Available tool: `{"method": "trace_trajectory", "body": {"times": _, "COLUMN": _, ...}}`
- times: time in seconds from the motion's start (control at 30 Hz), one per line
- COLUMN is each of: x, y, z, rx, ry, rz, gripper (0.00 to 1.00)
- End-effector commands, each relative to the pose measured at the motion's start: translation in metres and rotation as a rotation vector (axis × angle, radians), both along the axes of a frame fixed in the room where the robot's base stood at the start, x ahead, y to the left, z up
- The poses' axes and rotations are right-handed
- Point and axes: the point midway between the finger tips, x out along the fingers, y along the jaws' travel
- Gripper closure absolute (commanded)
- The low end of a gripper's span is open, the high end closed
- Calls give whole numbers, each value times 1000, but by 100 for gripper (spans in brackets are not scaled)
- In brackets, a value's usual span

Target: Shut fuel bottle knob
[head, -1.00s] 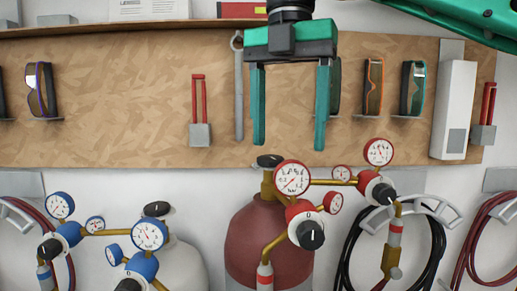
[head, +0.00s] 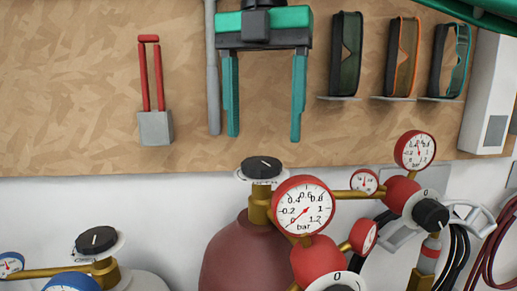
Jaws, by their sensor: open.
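The red fuel bottle (head: 240,262) stands at the lower middle of the head view. Its black knob (head: 262,167) sits on top of a brass valve, on a white disc, with a white mark line. My gripper (head: 265,138) is teal and black, pointing down, open and empty. In the picture its fingertips are just above the knob, one to each side; the gap in depth is hard to tell. The red regulator with a large pressure gauge (head: 304,206) is attached to the right of the valve. The bottle's lower part is out of view.
A second black knob (head: 97,240) tops a pale bottle with blue gauges at lower left. Another red regulator with a gauge (head: 415,150) is at right. Goggles (head: 345,55) and a red-handled tool (head: 150,75) hang on the wooden board (head: 70,90) behind.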

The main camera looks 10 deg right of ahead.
Motion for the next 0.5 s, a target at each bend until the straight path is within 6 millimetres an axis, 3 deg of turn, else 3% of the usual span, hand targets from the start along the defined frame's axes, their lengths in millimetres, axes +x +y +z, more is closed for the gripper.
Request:
{"method": "trace_trajectory", "body": {"times": 0.2, "x": -1, "y": 2, "z": -31, "rx": -2, "ry": 2, "rz": 4, "gripper": 33}}
{"method": "trace_trajectory", "body": {"times": 0.5, "x": -1, "y": 4, "z": -48, "rx": -1, "ry": 0, "rz": 6, "gripper": 33}}
